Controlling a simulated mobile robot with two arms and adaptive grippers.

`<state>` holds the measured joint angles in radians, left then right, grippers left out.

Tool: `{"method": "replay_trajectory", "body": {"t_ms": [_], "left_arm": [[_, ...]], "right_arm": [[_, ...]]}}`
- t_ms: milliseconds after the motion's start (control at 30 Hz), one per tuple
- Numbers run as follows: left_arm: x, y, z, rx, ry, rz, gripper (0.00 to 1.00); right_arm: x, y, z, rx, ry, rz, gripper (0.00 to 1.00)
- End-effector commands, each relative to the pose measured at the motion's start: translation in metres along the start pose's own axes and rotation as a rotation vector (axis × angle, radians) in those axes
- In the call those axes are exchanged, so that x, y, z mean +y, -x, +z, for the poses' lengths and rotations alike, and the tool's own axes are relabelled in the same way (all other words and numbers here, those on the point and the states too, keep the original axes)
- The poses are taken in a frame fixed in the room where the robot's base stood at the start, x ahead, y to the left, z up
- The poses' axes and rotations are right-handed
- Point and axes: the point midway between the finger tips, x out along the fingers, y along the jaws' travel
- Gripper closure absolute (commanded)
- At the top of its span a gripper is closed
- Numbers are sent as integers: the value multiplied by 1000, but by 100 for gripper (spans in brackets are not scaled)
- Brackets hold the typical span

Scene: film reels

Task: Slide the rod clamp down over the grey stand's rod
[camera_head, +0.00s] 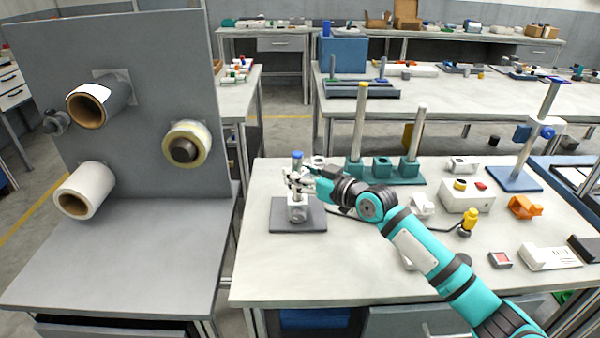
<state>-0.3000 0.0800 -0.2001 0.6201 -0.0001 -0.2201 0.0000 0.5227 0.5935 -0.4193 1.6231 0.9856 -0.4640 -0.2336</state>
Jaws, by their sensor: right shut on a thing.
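The grey stand has a flat dark grey base (312,222) near the left end of the workbench. Its upright rod has a blue tip (297,155). A light grey block (298,213) with a round dark spot sits low at the rod, just above the base. My right gripper (295,183) comes in from the right at the rod, below the blue tip. It is shut on a small pale piece, apparently the rod clamp, which the fingers mostly hide. I cannot tell whether the clamp is around the rod or beside it. My left gripper is not in view.
A teal rack (398,180) with two tall rods stands just behind my right arm. A blue stand (516,180) with clamps, a button box (466,197) and an orange part (524,207) lie right. A grey panel (140,60) with film reels rises left. The bench front is clear.

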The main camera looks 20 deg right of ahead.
Motion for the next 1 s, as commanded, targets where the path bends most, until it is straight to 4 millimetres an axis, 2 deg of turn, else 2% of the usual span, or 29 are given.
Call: {"method": "replay_trajectory", "body": {"t_ms": [367,800,1000], "left_arm": [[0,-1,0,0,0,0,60],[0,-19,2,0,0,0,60],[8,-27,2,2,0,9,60]], "right_arm": [[0,0,1,1,1,0,97],[0,-3,22,0,0,0,97],[0,-5,32,0,0,0,97]]}}
